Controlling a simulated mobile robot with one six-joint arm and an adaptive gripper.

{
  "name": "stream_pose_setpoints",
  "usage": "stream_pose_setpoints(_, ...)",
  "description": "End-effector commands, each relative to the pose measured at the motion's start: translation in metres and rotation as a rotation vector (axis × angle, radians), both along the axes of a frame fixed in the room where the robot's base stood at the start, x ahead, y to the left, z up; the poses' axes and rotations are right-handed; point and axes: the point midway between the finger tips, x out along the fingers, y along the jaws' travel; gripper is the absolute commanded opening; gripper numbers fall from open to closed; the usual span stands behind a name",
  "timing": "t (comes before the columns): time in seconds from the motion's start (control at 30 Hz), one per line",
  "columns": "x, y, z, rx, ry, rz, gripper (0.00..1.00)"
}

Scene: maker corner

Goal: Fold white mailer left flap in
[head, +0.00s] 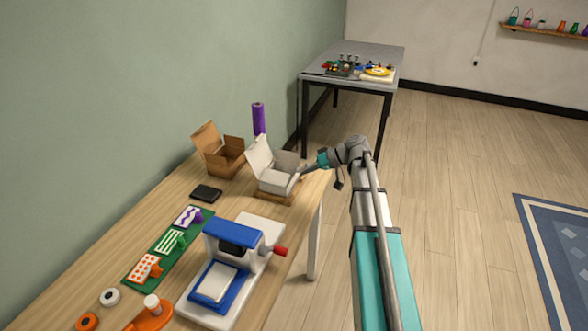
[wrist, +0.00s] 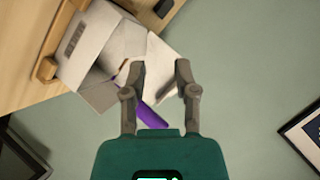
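The white mailer (head: 277,181) stands on the wooden table with its lid (head: 258,155) raised at the back left. My gripper (head: 304,169) is at the mailer's right side, close to its upper edge. In the wrist view the mailer (wrist: 90,38) fills the upper left, with white panels spread open. My gripper (wrist: 160,66) is open there, its two fingers apart, with a white panel (wrist: 158,75) seen between them. I cannot tell whether the fingers touch it, or which panel is the left flap.
A brown open box (head: 222,160) stands left of the mailer, and a purple roll (head: 258,118) behind. A black wallet-like item (head: 206,193) lies in front. A blue and white press (head: 232,262) with a red handle (head: 280,251) stands nearer.

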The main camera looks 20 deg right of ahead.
Motion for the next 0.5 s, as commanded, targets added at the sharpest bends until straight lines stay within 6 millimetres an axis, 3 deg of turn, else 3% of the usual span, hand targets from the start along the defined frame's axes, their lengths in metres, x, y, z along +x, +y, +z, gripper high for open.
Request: stream_pose_setpoints(0.5, -0.034, 0.033, 0.021, -0.146, 0.137, -0.007, 0.38)
